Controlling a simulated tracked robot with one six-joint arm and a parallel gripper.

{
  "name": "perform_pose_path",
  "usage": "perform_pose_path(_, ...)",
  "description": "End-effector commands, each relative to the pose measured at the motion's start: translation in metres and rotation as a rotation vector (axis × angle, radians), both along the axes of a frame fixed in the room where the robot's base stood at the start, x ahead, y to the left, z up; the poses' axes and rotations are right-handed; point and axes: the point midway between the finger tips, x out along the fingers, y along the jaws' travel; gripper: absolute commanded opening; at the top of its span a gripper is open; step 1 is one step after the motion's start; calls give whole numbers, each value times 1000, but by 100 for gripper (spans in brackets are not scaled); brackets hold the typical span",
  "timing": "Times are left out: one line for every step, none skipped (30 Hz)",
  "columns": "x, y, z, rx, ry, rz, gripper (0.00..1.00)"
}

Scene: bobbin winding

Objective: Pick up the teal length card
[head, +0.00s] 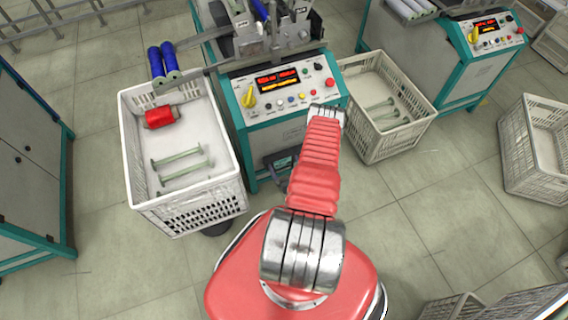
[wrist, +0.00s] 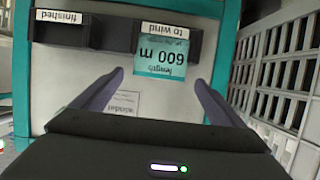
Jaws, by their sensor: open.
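The teal length card (wrist: 162,55) reads "length 600 m" upside down in the wrist view. It stands at the dark "to wind" pocket (wrist: 208,42) and covers part of it. My gripper (wrist: 159,77) is open, with its two dark fingers apart, one toward each side of the card's near edge. Nothing is between the fingers that I can see held. In the head view my red arm reaches to the front of the winding machine (head: 285,95); the gripper and card there are too small and partly hidden to make out clearly.
A dark "finished" pocket (wrist: 62,32) is left of the card. A white printed label (wrist: 124,103) is on the panel below. A white crate (head: 130,165) with a red bobbin (head: 160,117) stands left of the machine, another crate (head: 385,145) right of it.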

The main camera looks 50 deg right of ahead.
Motion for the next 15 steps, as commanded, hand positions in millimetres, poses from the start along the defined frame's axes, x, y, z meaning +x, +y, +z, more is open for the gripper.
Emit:
perform_pose_path(5,-3,-2,-2,-1,1,92)
perform_pose_path(8,-6,-4,-2,-1,1,92)
perform_pose_path(12,-9,-6,-2,0,2,92)
perform_pose_path(15,-11,-7,-2,-1,2,92)
perform_pose_path(18,-13,-9,-3,-2,2,92)
perform_pose_path(22,-15,-11,-1,-1,1,92)
perform_pose_path(24,-17,-12,-2,0,2,92)
perform_pose_path(26,-18,-12,-2,0,2,92)
perform_pose_path(28,-19,-13,-1,-1,1,92)
perform_pose_path(29,-20,-14,-1,-1,1,92)
perform_pose_path(30,-20,-14,-1,0,0,92)
perform_pose_path(30,-21,-14,-1,-1,0,92)
perform_pose_path(30,-21,-14,-1,-1,0,92)
perform_pose_path(30,-21,-14,-1,-1,0,92)
perform_pose_path(30,-21,-14,0,0,0,92)
